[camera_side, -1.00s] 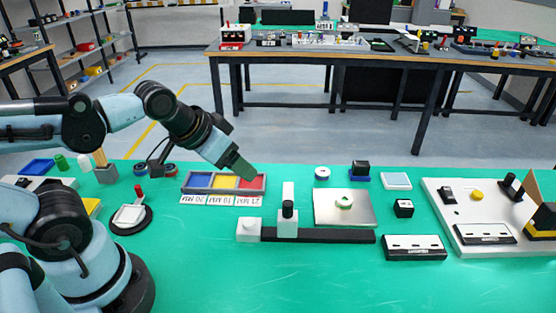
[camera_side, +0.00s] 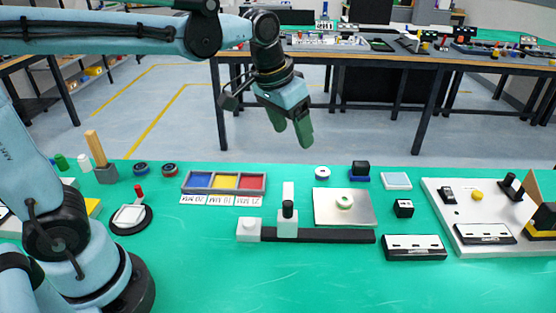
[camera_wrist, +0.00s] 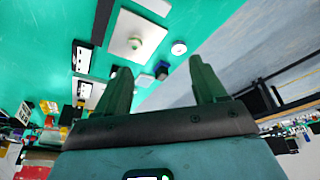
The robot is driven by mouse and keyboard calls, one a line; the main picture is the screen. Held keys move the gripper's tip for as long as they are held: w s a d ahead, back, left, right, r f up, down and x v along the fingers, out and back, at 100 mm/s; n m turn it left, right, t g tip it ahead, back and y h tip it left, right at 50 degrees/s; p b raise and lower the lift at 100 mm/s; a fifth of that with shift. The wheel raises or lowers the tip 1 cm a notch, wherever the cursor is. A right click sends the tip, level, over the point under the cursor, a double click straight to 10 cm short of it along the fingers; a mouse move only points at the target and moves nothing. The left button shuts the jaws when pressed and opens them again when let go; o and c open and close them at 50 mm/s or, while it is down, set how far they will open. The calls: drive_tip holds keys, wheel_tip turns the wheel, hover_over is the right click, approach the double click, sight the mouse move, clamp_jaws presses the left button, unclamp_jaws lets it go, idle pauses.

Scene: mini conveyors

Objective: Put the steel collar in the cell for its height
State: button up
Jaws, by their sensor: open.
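A small pale ring with a green centre, which looks like the steel collar (camera_side: 344,201), lies on a square metal plate (camera_side: 328,217). It also shows on the plate in the wrist view (camera_wrist: 133,43). A grey tray (camera_side: 224,193) has three cells: blue (camera_side: 200,180), yellow (camera_side: 225,181) and red (camera_side: 251,183). Upside-down millimetre labels (camera_side: 221,200) lie along its front. My gripper (camera_side: 291,133) is open and empty, raised well above the table and apart from the collar. In the wrist view, nothing is between its fingers (camera_wrist: 160,68).
A dark rail with white blocks (camera_side: 318,236) lies in front of the plate. A white disc (camera_side: 322,172) and a black block on a blue base (camera_side: 360,170) stand behind it. A white board with parts (camera_side: 470,215) is at right. The front of the green mat is clear.

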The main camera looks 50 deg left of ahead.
drive_tip(key=g, duration=0.2)
hover_over(346, 198)
drive_tip(key=s+a, duration=0.3)
drive_tip(key=a, duration=0.1)
drive_tip(key=f, duration=0.2)
drive_tip(key=w+d+f+m+g, duration=0.1)
drive_tip(key=w+d+f+g, duration=0.1)
drive_tip(key=w+d+f, duration=0.15)
drive_tip(key=f, duration=1.2)
drive_tip(key=shift+s+d+f, duration=0.15)
drive_tip(key=shift+s+d, duration=0.1)
drive_tip(key=c, duration=1.3)
drive_tip(key=shift+o, duration=0.2)
